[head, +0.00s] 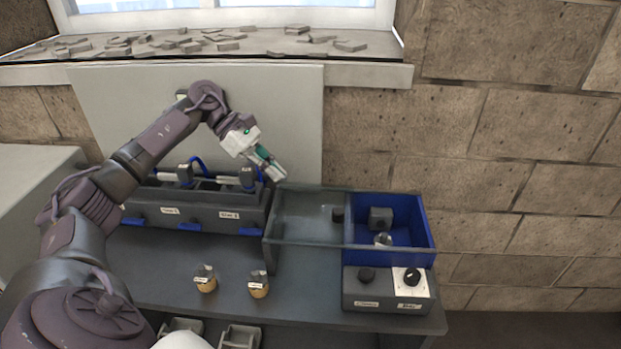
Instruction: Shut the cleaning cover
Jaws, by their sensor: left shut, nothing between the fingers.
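The cleaning cover (303,213) looks like a clear, glassy panel with a small dark knob (338,214) near its right end. It lies to the left of a blue bin (422,222), whose top is uncovered. Inside the bin are a grey block (381,218) and a small pale metal part (383,239). My left gripper (277,174) is shut and empty. In the picture it is just above the cover's back left corner, apart from the knob. My right gripper is not in view.
A grey control box (388,303) with two dark knobs stands in front of the bin. A dark labelled fixture (198,217) stands left of the cover. Two labelled parts with tan bases (206,285) (258,291) stand on the bench (310,290).

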